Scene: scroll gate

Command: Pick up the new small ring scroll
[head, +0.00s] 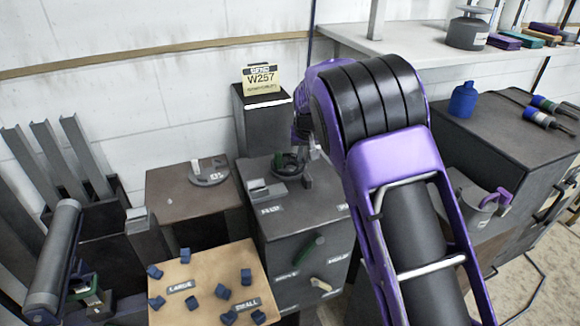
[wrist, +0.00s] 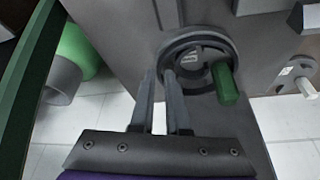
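A dark round ring with a green handle (wrist: 190,45) lies in front of my gripper (wrist: 161,73) in the wrist view. My two fingers are a little apart, with their tips at the ring's lower left rim. I cannot tell whether they touch or clamp it. In the head view, a dark ring (head: 288,165) sits on top of the middle dark cabinet (head: 300,225), with my gripper (head: 313,150) just to its right, partly hidden by my arm. The labels are too small to show whether this is the new small ring scroll.
A wooden board (head: 205,280) holds several blue pieces. A grey ring-shaped part (head: 209,174) lies on a brown stand (head: 185,200). A sign marked W257 (head: 260,80) stands on a dark post behind the cabinet. A right-hand cabinet (head: 500,130) carries tools.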

